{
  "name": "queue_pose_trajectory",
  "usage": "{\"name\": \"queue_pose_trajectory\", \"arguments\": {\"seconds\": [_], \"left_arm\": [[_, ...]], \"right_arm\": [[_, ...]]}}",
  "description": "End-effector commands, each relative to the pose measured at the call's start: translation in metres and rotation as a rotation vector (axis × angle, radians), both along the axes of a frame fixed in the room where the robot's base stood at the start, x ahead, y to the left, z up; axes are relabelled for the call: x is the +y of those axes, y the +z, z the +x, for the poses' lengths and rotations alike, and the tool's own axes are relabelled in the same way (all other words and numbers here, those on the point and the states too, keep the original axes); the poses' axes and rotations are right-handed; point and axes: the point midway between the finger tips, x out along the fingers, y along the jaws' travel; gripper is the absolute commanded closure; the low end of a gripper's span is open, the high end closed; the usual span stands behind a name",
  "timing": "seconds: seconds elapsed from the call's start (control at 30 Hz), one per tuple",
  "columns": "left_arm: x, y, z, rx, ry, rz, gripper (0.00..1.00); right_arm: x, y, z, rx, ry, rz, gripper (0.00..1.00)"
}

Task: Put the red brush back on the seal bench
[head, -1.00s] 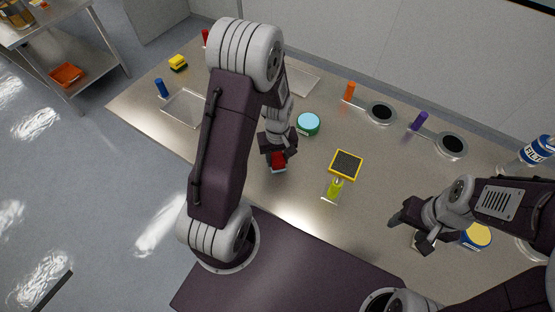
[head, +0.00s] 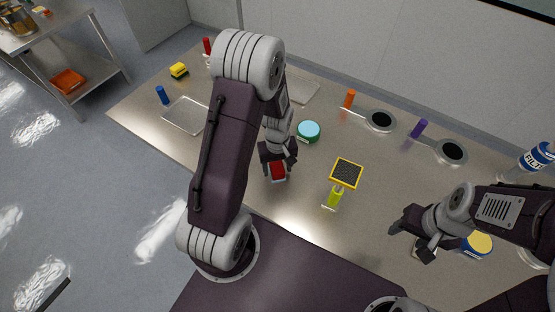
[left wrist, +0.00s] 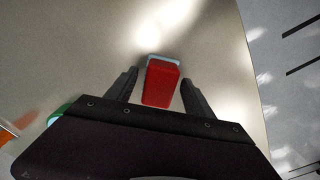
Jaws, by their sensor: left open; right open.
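The red brush (head: 278,171) is a red block with a pale edge at its far end. It is on the metal bench (head: 300,215). In the left wrist view the brush (left wrist: 161,84) lies between the two fingers. My left gripper (head: 276,165) is open, one finger on each side of the brush, with a visible gap to the fingers. It also shows in the left wrist view (left wrist: 158,88). My right gripper (head: 405,238) is open over the right part of the bench, away from the brush. My left arm hides part of the bench.
A teal round tin (head: 309,130) stands just beyond the left gripper. A yellow-framed dark pad on a lime handle (head: 336,196) stands to its right. Further back are orange-handled (head: 349,99) and purple-handled (head: 419,128) tools with round dark discs. A yellow-topped tin (head: 478,244) is by the right gripper.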

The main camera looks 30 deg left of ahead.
Motion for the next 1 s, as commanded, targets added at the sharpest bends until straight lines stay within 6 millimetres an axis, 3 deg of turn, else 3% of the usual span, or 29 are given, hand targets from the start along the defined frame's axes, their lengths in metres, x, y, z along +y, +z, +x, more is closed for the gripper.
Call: {"name": "queue_pose_trajectory", "arguments": {"seconds": [0.3,0.5,0.77,1.0], "left_arm": [[0.0,0.072,0.002,-0.009,0.0,0.001,0.39],[0.0,0.106,0.001,-0.005,0.0,0.0,0.39],[-0.004,0.115,-0.005,-0.007,-0.04,-0.001,0.39],[-0.042,0.107,-0.071,-0.094,-0.601,0.012,0.39]], "right_arm": [[0.0,-0.002,0.0,0.0,0.0,0.0,0.45],[0.0,-0.001,0.0,0.0,0.0,0.0,0.45],[0.0,-0.001,0.0,0.0,0.0,0.0,0.45],[0.0,-0.001,0.0,0.0,0.0,0.0,0.45]]}}
